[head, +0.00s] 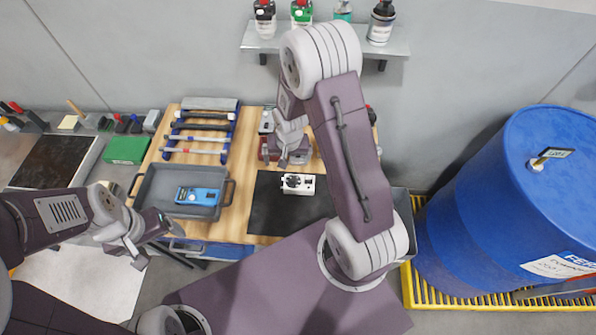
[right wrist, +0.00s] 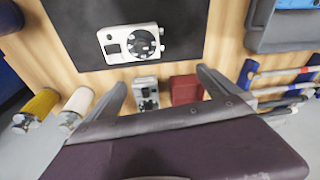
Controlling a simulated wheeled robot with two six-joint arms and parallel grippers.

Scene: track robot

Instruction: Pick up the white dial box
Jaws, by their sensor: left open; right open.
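The white dial box (head: 307,186) lies on a black mat (head: 275,213) on the wooden workbench. It has a black round dial and also shows in the right wrist view (right wrist: 112,51), on the mat (right wrist: 75,25). My right gripper (head: 292,161) is open and empty, beyond the box on its wall side and apart from it. In the right wrist view, my right gripper's fingers (right wrist: 163,82) are spread, with the dial box ahead of them. My left gripper (head: 161,248) is open and empty near the bench's front left corner.
A grey tray (head: 153,184) holds a blue device (head: 199,196) left of the mat. A smaller grey device (right wrist: 147,94) and a dark red box (right wrist: 186,89) sit near the right fingers. A blue drum (head: 480,210) stands right; a bottle shelf (head: 340,48) hangs above.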

